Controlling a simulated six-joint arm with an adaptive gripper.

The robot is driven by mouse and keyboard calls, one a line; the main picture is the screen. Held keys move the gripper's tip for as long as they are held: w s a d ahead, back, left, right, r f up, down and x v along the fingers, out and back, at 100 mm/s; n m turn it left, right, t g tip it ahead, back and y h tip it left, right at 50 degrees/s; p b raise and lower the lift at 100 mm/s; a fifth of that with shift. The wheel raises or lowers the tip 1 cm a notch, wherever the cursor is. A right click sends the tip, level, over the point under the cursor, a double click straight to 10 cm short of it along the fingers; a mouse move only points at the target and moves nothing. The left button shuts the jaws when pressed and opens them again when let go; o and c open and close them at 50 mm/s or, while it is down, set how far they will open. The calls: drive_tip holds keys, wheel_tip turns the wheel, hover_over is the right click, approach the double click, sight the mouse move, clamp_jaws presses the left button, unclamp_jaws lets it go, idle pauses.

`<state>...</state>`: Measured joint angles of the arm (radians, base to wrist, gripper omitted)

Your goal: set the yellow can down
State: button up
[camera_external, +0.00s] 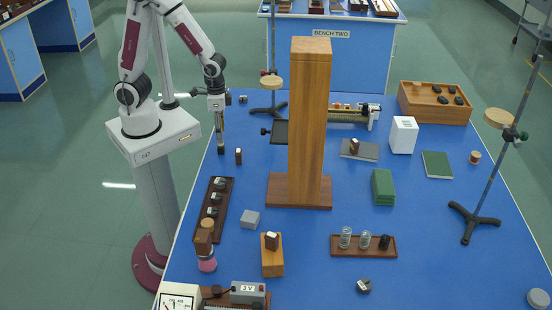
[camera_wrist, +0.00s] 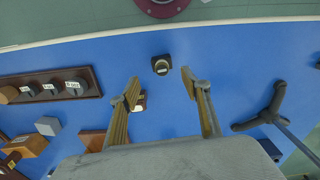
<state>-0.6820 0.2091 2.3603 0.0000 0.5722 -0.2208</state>
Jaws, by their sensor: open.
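I cannot make out a yellow can in either view. My gripper (camera_external: 220,128) hangs pointing down over the left edge of the blue bench (camera_external: 340,225). In the wrist view my gripper (camera_wrist: 160,85) has its two fingers spread wide with nothing held between them. A small black piece with a pale label (camera_wrist: 160,64) stands on the bench just beyond the gap between the fingertips. A small brown block with a pale top (camera_wrist: 139,101) stands beside the left finger, partly hidden by it; it also shows in the external view (camera_external: 238,156).
A tall wooden pillar (camera_external: 310,120) stands mid-bench, right of my gripper. A rack of labelled black pieces (camera_external: 222,192) lies toward the near left. Blue surface right of the rack is partly clear.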

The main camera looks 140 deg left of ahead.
sight(221, 146)
drive_tip(key=shift+f, duration=0.55)
drive_tip(key=shift+s+f, duration=0.2)
drive_tip(key=shift+f, duration=0.65)
drive_tip(key=shift+s+f, duration=0.2)
drive_tip(key=shift+f, duration=1.55)
drive_tip(key=c, duration=1.2)
drive_tip(key=shift+w+r, duration=0.1)
drive_tip(key=shift+c, duration=0.2)
drive_tip(key=shift+r, duration=4.9)
